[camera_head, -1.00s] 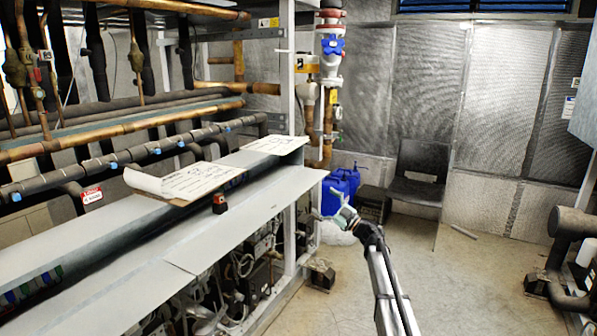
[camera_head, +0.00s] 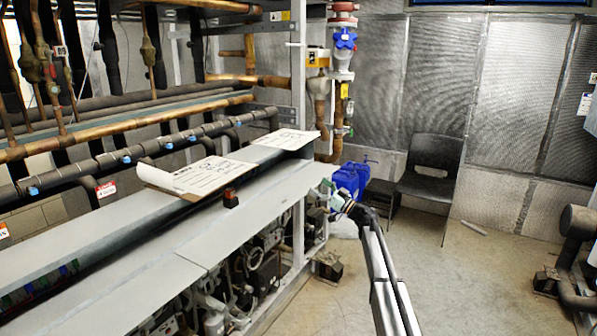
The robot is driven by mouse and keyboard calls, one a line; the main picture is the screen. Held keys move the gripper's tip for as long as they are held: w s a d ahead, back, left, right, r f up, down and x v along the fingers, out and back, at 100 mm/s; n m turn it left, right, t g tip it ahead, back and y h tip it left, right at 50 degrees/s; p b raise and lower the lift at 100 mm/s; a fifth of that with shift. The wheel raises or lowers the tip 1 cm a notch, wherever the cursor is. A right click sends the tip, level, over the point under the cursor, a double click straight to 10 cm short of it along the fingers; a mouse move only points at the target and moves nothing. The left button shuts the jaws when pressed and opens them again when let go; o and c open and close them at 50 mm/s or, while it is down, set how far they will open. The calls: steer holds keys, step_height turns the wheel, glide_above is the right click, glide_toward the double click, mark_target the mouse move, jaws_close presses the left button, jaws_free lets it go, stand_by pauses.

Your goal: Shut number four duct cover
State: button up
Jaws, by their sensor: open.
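A long grey duct with flat cover panels runs from the lower left to the middle. The near panel (camera_head: 120,285) and the far panel (camera_head: 245,220) lie along its front side, with a seam between them. A dark open channel (camera_head: 120,240) shows behind them. I see no number that marks cover four. My gripper (camera_head: 327,192) is open and empty at the right end of the far panel, overlapping its edge in the picture. I cannot tell whether it touches the panel. The fingertips are small and partly blend with the panel.
Two paper-covered boards (camera_head: 195,180) (camera_head: 287,139) and a small black-and-red block (camera_head: 230,198) rest on the duct. Pipes and valves stand behind it. Blue canisters (camera_head: 350,180) and a black chair (camera_head: 432,168) stand beyond my gripper. Floor at the right is largely clear.

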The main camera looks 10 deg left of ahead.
steer(key=p+x, duration=0.2)
steer(key=x, duration=0.7)
steer(key=shift+w+a, duration=0.1)
steer(key=shift+a, duration=0.15)
jaws_close()
jaws_free()
steer(key=v, duration=1.2)
steer(key=shift+r, duration=0.1)
